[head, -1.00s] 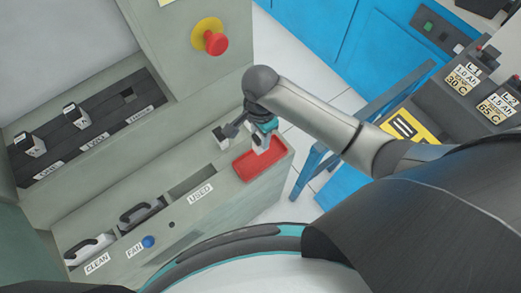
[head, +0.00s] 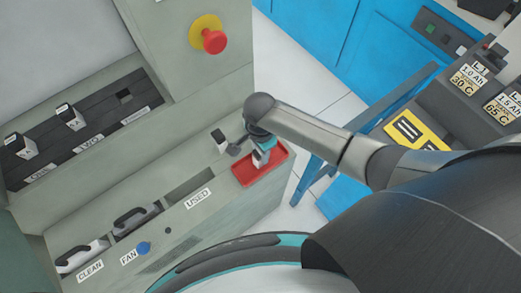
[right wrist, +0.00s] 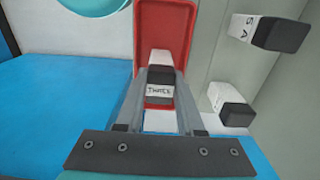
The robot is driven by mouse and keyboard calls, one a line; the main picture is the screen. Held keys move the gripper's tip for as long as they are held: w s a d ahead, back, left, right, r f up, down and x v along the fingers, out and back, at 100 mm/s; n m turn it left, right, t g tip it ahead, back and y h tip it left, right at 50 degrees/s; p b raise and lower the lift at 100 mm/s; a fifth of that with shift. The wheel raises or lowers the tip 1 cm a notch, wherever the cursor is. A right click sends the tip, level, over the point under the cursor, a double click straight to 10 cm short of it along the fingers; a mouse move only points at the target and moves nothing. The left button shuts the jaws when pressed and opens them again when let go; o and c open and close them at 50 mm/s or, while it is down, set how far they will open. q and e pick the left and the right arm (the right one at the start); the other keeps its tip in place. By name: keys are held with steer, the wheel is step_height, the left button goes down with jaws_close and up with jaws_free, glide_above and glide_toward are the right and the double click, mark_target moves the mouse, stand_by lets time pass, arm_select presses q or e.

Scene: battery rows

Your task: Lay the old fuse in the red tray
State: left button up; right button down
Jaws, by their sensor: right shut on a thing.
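The red tray (head: 278,160) sits on the right end of the grey ledge in the head view, and its red floor and rim (right wrist: 166,12) show in the right wrist view. My right gripper (head: 263,153) is over the tray and shut on the old fuse (head: 259,160). In the right wrist view the fuse (right wrist: 160,76), white with a dark band and a small label, is between the fingertips. I cannot tell whether it touches the tray floor. My left gripper is not in view.
A small white-and-black block (head: 219,138) stands just left of the tray. The fuse panel (head: 95,120) with labelled slots is further left. A red stop button (head: 214,41) is above.

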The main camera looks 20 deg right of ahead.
steer(key=c, duration=0.5)
jaws_free()
steer(key=shift+f, duration=0.15)
step_height(320, 180, up, 12)
steer(key=p, duration=0.4)
steer(key=shift+r, duration=0.25)
